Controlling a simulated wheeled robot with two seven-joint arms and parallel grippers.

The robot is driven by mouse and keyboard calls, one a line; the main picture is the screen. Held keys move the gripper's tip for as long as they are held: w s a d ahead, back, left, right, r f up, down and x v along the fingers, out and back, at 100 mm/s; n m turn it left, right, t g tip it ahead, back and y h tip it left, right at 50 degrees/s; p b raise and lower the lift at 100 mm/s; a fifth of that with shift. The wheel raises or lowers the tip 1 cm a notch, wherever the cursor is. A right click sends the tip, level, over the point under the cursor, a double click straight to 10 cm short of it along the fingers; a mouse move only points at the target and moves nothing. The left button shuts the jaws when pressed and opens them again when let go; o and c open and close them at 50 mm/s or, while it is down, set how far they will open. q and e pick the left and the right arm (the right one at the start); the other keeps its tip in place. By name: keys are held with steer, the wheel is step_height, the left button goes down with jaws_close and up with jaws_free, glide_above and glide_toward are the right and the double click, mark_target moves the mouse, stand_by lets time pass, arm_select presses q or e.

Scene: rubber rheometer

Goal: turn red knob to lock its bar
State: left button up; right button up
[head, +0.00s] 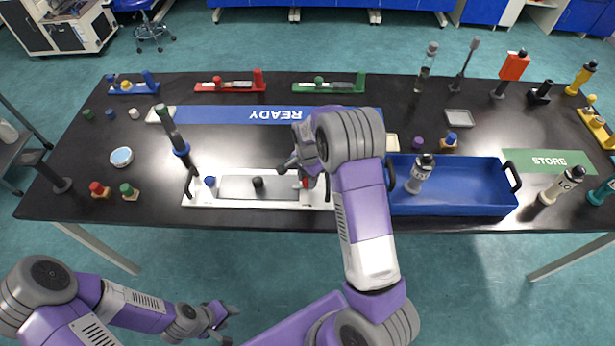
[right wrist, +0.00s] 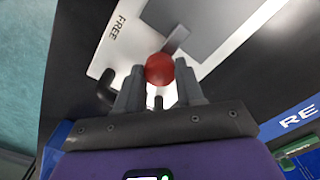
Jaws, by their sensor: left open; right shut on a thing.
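The red knob (right wrist: 160,68) sits between the fingers of my right gripper (right wrist: 159,84), which is shut on it. A short grey bar (right wrist: 176,40) runs from beside the knob toward a grey panel. The knob is on a white board (head: 228,203) with the word FREE near it in the right wrist view. In the head view my right gripper (head: 302,172) is over the board's right part and largely hides the knob (head: 305,183). My left gripper (head: 222,316) is open and empty, off the table's front edge at lower left.
A blue tray (head: 470,210) holding a grey bottle (head: 420,174) is just right of my right arm. A blue READY strip (head: 225,115) lies behind the board.

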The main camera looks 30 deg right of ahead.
steer(key=shift+m, duration=0.3)
steer(key=o, duration=1)
steer(key=shift+o, duration=0.2)
step_height(320, 180, up, 8)
steer(key=shift+f+p, duration=0.15)
steer(key=shift+p, duration=0.5)
